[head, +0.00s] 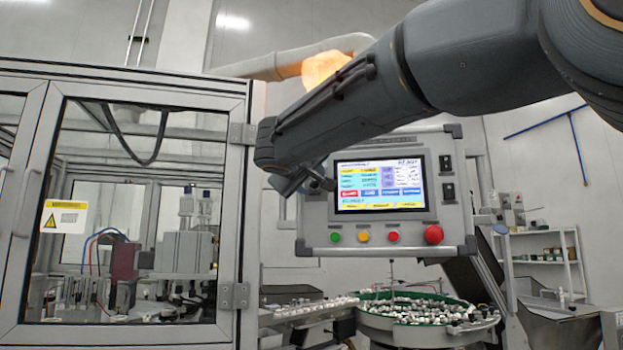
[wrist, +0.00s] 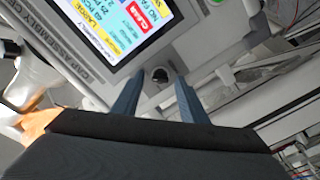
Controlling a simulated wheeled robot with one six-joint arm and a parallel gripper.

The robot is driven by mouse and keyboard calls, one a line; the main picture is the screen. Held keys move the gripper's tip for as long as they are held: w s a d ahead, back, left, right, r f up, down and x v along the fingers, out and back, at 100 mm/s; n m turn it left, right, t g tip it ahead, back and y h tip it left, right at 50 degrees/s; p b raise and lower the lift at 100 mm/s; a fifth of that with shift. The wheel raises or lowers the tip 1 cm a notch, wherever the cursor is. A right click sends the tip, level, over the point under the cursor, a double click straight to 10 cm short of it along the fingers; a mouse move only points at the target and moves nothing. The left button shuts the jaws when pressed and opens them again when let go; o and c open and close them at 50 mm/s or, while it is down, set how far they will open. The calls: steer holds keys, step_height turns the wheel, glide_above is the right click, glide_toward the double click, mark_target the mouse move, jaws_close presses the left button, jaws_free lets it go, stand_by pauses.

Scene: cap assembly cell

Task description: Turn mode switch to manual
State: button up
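A dark round knob with a pale ring, likely the mode switch (wrist: 158,75), sits on the control panel beside the screen in the wrist view. My gripper (wrist: 159,86) is open, with one blue-grey finger on each side of the knob in the picture. I cannot tell whether the fingers are around it or short of it, or which way it points. In the head view my gripper (head: 322,181) is at the left side of the grey control panel (head: 320,218), and the arm hides that side and the knob.
The lit screen (head: 380,184) is right of my gripper. Below are green (head: 335,237), yellow (head: 364,237) and red (head: 393,237) buttons and a large red mushroom button (head: 433,234). A framed glass enclosure (head: 238,200) stands close on the left. A green-rimmed bowl (head: 390,327) is below.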

jaws_close()
steer(key=shift+n, duration=0.3)
steer(key=n+b, duration=0.1)
steer(key=n, duration=0.2)
steer(key=shift+f+b, duration=0.1)
steer(key=shift+b, duration=0.25)
steer(key=n, duration=0.9)
steer(key=shift+n+p, duration=0.3)
steer(key=shift+p, duration=0.1)
steer(key=n+p, duration=0.1)
steer(key=n, duration=0.3)
steer(key=shift+n+p, duration=0.3)
steer(key=shift+p, duration=0.1)
